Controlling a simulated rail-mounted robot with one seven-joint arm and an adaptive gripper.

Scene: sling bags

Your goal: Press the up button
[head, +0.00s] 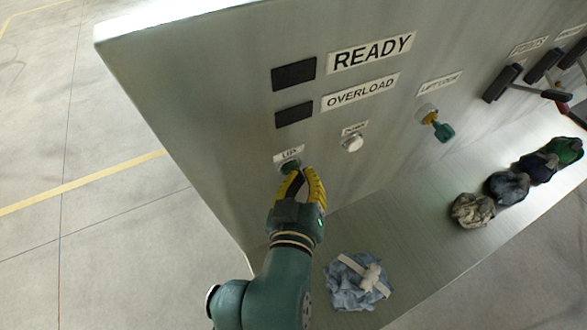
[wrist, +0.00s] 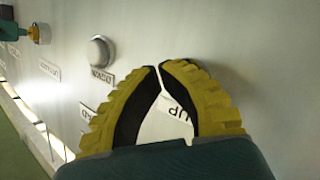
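The "UP" label (wrist: 179,111) shows upside down between the curved fingers there, and the button itself is hidden.
The pale down button (head: 352,142) is to the right. A green key switch (head: 437,126) and black levers (head: 503,82) are farther right. A blue folded cloth bundle (head: 357,281) and several rolled bundles (head: 473,210) lie on the ledge (head: 420,225) below.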

